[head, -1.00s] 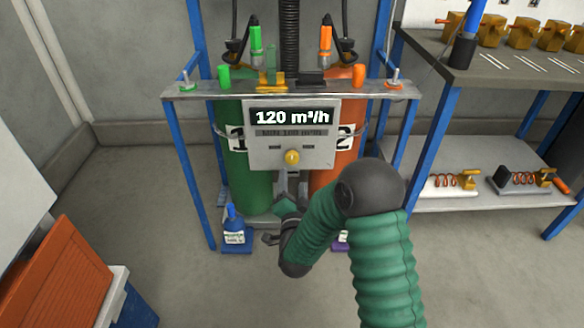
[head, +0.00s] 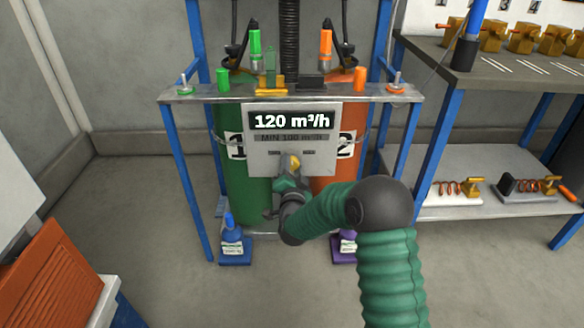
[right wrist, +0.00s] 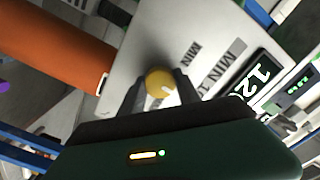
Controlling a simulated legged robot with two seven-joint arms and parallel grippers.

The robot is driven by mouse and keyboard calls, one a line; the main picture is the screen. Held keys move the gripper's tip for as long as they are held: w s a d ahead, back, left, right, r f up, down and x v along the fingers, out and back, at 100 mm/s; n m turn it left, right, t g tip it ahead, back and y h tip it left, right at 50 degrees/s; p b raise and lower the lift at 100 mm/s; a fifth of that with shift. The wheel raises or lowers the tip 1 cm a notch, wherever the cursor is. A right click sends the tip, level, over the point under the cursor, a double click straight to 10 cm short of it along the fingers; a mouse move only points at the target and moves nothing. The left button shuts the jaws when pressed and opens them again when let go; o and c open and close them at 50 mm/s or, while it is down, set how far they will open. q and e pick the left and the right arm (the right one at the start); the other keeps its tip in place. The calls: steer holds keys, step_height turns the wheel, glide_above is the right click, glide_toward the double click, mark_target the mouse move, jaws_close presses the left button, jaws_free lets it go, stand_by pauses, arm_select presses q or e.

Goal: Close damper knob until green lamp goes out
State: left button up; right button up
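The yellow damper knob (head: 294,162) is on the front of a grey panel (head: 262,160) whose display (head: 292,120) reads 120 m³/h, above a "MIN 100 m³/h" label. My right gripper (head: 291,168) is at the knob from below. In the right wrist view, the knob (right wrist: 160,82) lies between the two dark fingertips of the right gripper (right wrist: 160,88); they look apart, and contact is unclear. I cannot tell which green part is the lamp; a translucent green piece (head: 270,62) stands on the shelf above the panel. My left gripper is not in view.
A green cylinder (head: 228,172) and an orange cylinder (head: 335,172) stand behind the panel in a blue frame. A workbench (head: 480,72) is at right, an orange crate (head: 50,285) at lower left.

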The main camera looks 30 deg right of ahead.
steer(key=shift+f, duration=0.1)
jaws_close()
steer(key=n+p, duration=0.2)
steer(key=shift+r+n, duration=0.2)
steer(key=shift+n, duration=0.1)
steer(key=shift+f, duration=0.25)
steer(key=o, duration=0.7)
jaws_free()
